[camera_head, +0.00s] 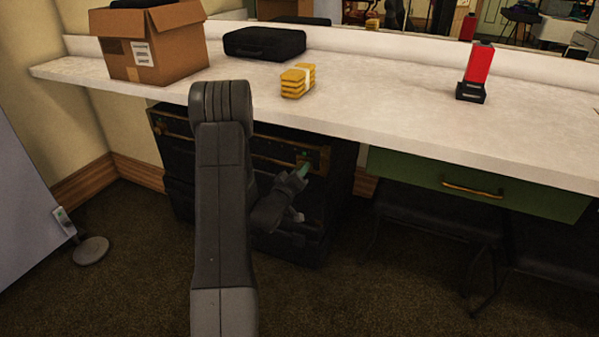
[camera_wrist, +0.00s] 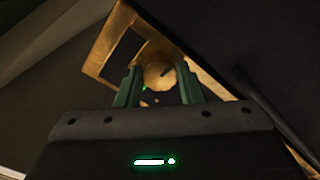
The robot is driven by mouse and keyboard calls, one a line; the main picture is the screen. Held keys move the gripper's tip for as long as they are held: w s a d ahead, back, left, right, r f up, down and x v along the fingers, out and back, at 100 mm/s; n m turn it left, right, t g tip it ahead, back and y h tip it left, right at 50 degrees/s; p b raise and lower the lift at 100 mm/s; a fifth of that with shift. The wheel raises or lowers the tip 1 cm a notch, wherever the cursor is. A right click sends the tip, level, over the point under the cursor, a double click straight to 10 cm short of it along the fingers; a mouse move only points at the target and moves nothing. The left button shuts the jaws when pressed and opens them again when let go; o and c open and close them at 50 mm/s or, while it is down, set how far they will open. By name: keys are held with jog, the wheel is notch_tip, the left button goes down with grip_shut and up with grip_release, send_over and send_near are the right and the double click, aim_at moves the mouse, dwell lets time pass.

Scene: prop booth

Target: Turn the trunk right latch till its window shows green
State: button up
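The black trunk (camera_head: 184,150) with brass trim stands under the counter, partly hidden behind my arm. My gripper (camera_head: 302,171) is at the right end of its brass-edged front. In the wrist view, the two green fingers of my gripper (camera_wrist: 158,72) point at the trunk's right latch, a round brass knob (camera_wrist: 158,76) on a brass plate (camera_wrist: 108,48). One finger is on each side of the knob, very close; whether they press on it I cannot tell. A small green spot shows just below-left of the knob; I cannot tell if it is the latch window.
The white counter (camera_head: 400,110) overhangs the trunk. It bears a cardboard box (camera_head: 155,45), a black case (camera_head: 264,43), a yellow stack (camera_head: 297,81) and a red item (camera_head: 479,63). A green drawer (camera_head: 420,170) and dark chairs (camera_head: 437,212) are right. Carpet (camera_head: 130,270) is open at left.

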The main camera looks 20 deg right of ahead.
jog(key=o, duration=0.4)
jog(key=shift+o, duration=0.2)
jog(key=p+v, duration=0.2)
jog(key=v, duration=1.1)
jog(key=shift+s+a, duration=0.25)
jog(key=shift+a, duration=0.05)
jog(key=b+x, duration=0.2)
jog(key=x, duration=1.1)
jog(key=shift+w+d, duration=0.3)
jog(key=shift+s+a, duration=0.1)
